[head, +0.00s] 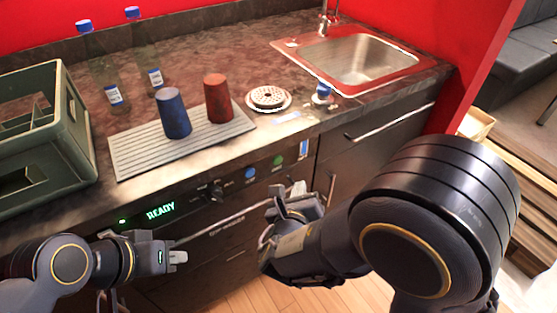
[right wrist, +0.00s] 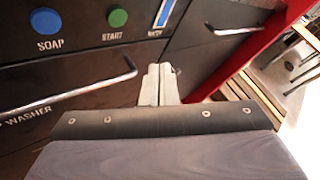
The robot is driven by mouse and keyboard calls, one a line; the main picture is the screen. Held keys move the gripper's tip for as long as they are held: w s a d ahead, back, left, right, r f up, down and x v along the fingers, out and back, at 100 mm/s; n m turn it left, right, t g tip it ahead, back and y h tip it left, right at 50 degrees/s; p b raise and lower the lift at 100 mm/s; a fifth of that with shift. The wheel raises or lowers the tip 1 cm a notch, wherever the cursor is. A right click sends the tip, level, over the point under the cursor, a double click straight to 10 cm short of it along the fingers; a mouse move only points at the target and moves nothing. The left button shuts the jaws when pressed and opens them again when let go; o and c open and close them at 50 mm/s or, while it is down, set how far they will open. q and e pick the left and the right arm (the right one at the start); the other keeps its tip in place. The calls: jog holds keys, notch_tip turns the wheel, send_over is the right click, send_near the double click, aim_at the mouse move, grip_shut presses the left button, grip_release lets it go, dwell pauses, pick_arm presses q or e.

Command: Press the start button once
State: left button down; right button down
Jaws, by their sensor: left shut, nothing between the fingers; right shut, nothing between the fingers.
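The green start button (head: 278,161) is on the front panel of the washer under the counter. In the right wrist view the green button (right wrist: 117,18) sits above the label START, at the top. My right gripper (head: 299,188) is shut and empty, below and a little right of the button, apart from it. Its shut fingertips (right wrist: 158,70) show below and right of the button in the wrist view. My left gripper (head: 180,257) is shut and empty at the lower left, in front of the washer front.
A blue SOAP button (head: 250,173) is left of the green one, with a black knob (head: 215,191) and a READY display (head: 160,211) further left. A long handle (head: 240,214) crosses below. Cups stand on a drying mat (head: 130,152); a green crate (head: 35,190) stands left.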

jog(key=w+a, duration=0.3)
jog(key=w, duration=0.2)
jog(key=shift+w+a+p, duration=0.25)
jog(key=shift+a+p, duration=0.05)
jog(key=shift+a, duration=0.1)
dwell(1.8)
jog(key=shift+w+a, duration=0.25)
jog(key=shift+w, duration=0.05)
jog(key=shift+w+a, duration=0.25)
jog(key=shift+w, duration=0.05)
dwell(0.6)
jog(key=shift+s+d, duration=0.1)
dwell(0.3)
jog(key=shift+s+d, duration=0.35)
jog(key=shift+s, duration=0.15)
jog(key=s+d, duration=0.1)
jog(key=s, duration=0.1)
jog(key=s+d, duration=0.2)
jog(key=shift+b, duration=0.35)
